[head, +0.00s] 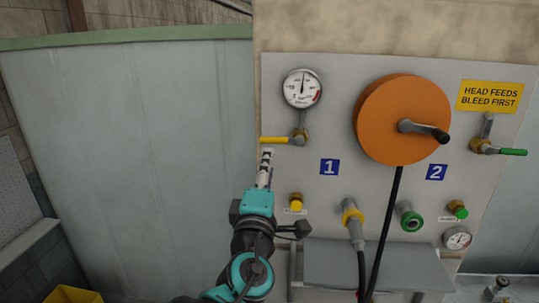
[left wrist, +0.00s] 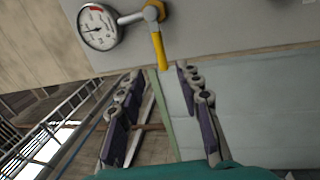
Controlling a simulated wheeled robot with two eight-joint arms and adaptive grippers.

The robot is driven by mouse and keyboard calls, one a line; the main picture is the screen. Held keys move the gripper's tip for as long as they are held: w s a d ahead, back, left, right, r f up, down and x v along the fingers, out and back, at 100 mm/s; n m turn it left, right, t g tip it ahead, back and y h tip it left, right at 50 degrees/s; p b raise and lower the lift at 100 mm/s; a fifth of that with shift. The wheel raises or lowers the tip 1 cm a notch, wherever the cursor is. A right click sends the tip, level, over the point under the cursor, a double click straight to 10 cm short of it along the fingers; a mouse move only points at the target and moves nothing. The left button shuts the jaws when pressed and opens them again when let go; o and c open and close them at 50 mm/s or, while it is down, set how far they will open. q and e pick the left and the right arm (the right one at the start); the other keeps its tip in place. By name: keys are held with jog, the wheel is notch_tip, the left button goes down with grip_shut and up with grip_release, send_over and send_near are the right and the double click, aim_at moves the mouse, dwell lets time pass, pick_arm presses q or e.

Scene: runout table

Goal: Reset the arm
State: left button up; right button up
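My left gripper (head: 266,157) points up at the panel, just below the yellow lever handle (head: 273,140) of the left valve. In the left wrist view its two fingers (left wrist: 159,72) are spread apart with nothing held between them. The yellow lever (left wrist: 159,50) shows there ahead of the fingers, its free end in line with the gap. I cannot tell how close it is in depth. The lever lies level, pointing left from its brass valve (head: 300,136). My right gripper is not in view.
A pressure gauge (head: 302,88) sits above the left valve. The panel (head: 340,100) carries an orange reel (head: 392,125) with a crank, a green-handled valve (head: 510,152), hose couplings and a hanging black hose (head: 381,230). A yellow crate (head: 70,294) stands lower left. The pale wall at left is clear.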

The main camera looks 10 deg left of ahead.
pick_arm(q)
jog(key=shift+s+f, duration=0.15)
jog(key=shift+s, duration=0.4)
jog(key=s+a+f+n+g+y+b, duration=0.2)
jog(key=a+f+n+b, duration=0.35)
jog(key=f+n, duration=0.5)
jog(key=s+a+f+n+g+y+b, duration=0.1)
jog(key=a+f+n+g+y+b, duration=0.15)
jog(key=a+f+n+b, duration=0.75)
jog(key=s+f+n+g+y+b, duration=0.1)
jog(key=s+f+n+g+b, duration=0.15)
jog(key=f+n, duration=0.9)
jog(key=s+d+f+n+g+h+b, duration=0.1)
jog(key=f+n+b, duration=0.4)
jog(key=f, duration=0.8)
jog(key=s+d+f+n+g+h+b, duration=0.2)
jog(key=s+f+n+b, duration=0.4)
jog(key=f+n, duration=0.4)
jog(key=s+d+f+n+g+h+b, duration=0.1)
jog(key=f+n+b, duration=0.5)
jog(key=f, duration=1)
jog(key=s+n+g+h, duration=0.1)
jog(key=s+g, duration=0.1)
jog(key=s, duration=0.1)
jog(key=shift+d+f, duration=0.15)
jog(key=shift+d, duration=0.2)
jog(key=shift+h, duration=0.25)
